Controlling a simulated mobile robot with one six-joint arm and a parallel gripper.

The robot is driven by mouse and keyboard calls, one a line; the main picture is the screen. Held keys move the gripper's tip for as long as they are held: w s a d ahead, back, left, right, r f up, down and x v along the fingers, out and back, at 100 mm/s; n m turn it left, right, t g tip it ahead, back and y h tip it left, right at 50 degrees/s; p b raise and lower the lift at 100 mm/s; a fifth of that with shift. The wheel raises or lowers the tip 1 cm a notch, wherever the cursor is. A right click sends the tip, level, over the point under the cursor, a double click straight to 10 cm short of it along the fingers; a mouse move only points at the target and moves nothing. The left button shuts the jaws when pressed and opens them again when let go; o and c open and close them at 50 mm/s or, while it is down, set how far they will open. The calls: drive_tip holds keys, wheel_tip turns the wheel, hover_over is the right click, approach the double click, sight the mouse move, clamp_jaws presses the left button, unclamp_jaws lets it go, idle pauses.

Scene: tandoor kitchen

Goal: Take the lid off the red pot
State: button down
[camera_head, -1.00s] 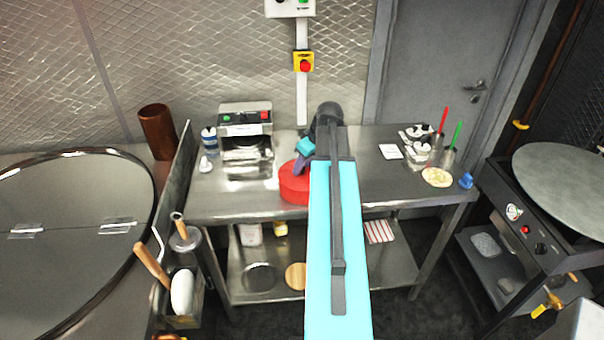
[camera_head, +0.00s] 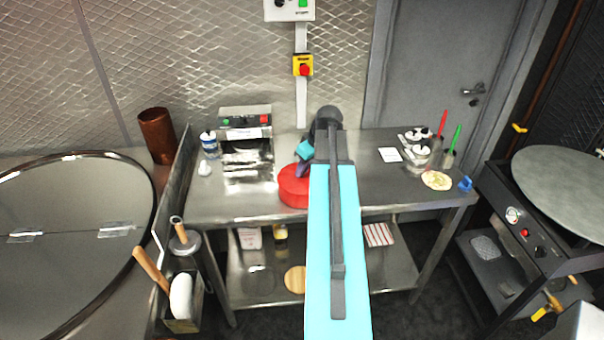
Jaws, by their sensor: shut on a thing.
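The red pot (camera_head: 290,190) stands on the steel table, partly hidden behind my cyan arm. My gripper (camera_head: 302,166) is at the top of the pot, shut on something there. What it holds looks to be the lid, but my arm and gripper hide most of it. I cannot tell whether the lid is seated on the pot or raised.
A steel machine (camera_head: 246,142) and a blue-white bottle (camera_head: 210,144) stand to the left. The steel table (camera_head: 235,205) has free room left of the pot. Flatbread (camera_head: 437,180), a white card (camera_head: 390,154) and red and green-handled tools are at the right.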

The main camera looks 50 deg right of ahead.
drive_tip(key=shift+r, duration=0.1)
drive_tip(key=shift+r+b, duration=1.1)
drive_tip(key=shift+r, duration=0.5)
drive_tip(key=s+a+b, duration=0.3)
drive_tip(key=s+b, duration=0.1)
drive_tip(key=s, duration=0.3)
drive_tip(key=s+a+r+b, duration=0.1)
drive_tip(key=s+a+b, duration=0.2)
drive_tip(key=s+b, duration=0.2)
drive_tip(key=shift+s+r+b, duration=0.2)
drive_tip(key=shift+s+b, duration=0.1)
drive_tip(key=shift+s, duration=1.1)
drive_tip(key=shift+r, duration=0.1)
